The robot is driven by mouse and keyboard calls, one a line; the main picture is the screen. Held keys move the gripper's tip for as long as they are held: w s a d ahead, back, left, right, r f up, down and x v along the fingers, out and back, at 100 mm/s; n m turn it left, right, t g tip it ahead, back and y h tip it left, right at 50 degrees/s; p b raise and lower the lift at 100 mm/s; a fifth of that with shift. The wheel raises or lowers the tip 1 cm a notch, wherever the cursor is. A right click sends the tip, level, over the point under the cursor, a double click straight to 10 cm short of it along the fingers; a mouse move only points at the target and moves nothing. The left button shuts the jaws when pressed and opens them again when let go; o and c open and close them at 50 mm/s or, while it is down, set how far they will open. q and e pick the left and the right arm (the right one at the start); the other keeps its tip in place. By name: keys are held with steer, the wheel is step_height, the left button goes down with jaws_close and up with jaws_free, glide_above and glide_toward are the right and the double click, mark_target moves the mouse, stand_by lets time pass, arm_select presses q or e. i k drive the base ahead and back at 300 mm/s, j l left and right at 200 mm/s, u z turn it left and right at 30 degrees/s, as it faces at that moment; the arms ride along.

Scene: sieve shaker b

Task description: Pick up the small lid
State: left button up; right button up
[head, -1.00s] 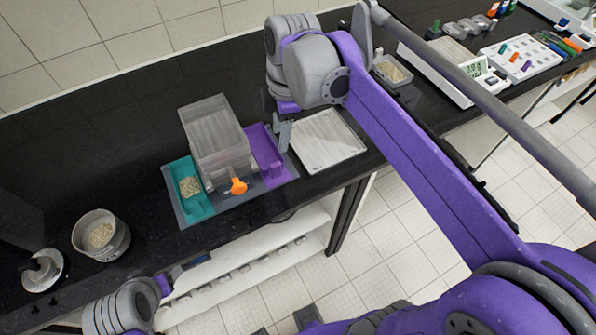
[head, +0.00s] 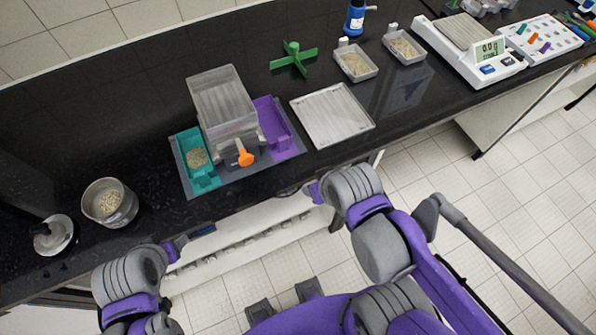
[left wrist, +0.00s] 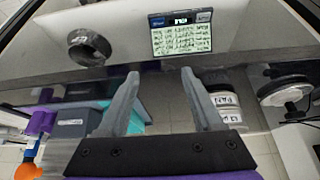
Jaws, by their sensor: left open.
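The small lid (head: 54,238), a round pale disc with a dark knob, lies on the dark bench at the far left in the head view. A round, pale-rimmed object at the right of the left wrist view (left wrist: 286,92) may be this lid, but I cannot be sure. My left gripper (head: 198,234) is in front of the bench edge, to the right of the lid and apart from it. In the left wrist view its two grey fingers (left wrist: 160,82) are spread with nothing between them. My right gripper (head: 310,192) is near the bench's front edge; its fingers are not clear.
A round metal pan of grains (head: 108,203) stands right of the lid. A clear box device (head: 222,105) with an orange knob (head: 245,158), a teal tray (head: 205,180) and a purple tray (head: 278,122) stands further right. A flat pale plate (head: 333,115) lies beyond it.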

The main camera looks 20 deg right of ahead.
mark_target(51, 237)
steer(key=u, duration=1.65)
